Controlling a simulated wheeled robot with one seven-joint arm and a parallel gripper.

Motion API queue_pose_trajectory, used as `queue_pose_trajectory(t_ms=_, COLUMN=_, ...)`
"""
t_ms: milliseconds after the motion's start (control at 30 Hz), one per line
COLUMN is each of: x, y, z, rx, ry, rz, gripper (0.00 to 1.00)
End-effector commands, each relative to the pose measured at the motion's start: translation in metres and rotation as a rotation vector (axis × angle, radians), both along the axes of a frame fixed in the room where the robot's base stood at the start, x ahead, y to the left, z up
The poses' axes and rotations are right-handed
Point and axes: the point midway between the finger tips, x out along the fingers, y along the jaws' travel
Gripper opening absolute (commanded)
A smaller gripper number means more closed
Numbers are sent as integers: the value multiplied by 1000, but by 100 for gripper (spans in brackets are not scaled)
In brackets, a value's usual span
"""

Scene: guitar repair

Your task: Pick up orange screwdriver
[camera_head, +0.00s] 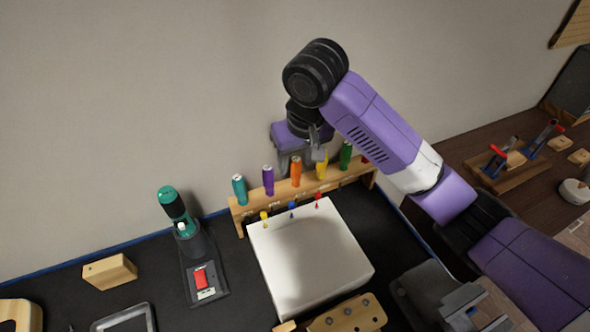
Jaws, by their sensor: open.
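The orange screwdriver (296,171) stands upright in a wooden rack (283,196) against the wall, with only its handle showing clearly above the rack. A purple screwdriver (268,180) is on its left and a yellow one (321,167) on its right. My gripper (318,150) is open and seems empty, above the rack, close to the tops of the orange and yellow handles in the picture. Its fingers are small and partly hidden by my arm, so I cannot tell the exact gap to the orange handle.
A teal screwdriver (240,189) and a green one (346,155) stand in the same rack. A white block (312,262) with small coloured pieces sits in front. A teal and black tool (180,215) stands at left. Clamps (498,160) lie on a wooden surface at right.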

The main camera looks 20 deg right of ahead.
Motion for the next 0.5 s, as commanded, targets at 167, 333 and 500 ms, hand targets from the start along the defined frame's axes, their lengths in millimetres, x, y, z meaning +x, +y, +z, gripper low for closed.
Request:
queue_pose_trajectory(t_ms=167, x=5, y=-2, z=-18, rx=-1, ry=2, rz=-2, gripper=47)
queue_pose_trajectory(t_ms=333, x=11, y=-2, z=-42, rx=0, ry=0, rz=-1, gripper=47)
queue_pose_trajectory(t_ms=500, x=13, y=-1, z=-51, rx=0, ry=-2, rz=-1, gripper=47)
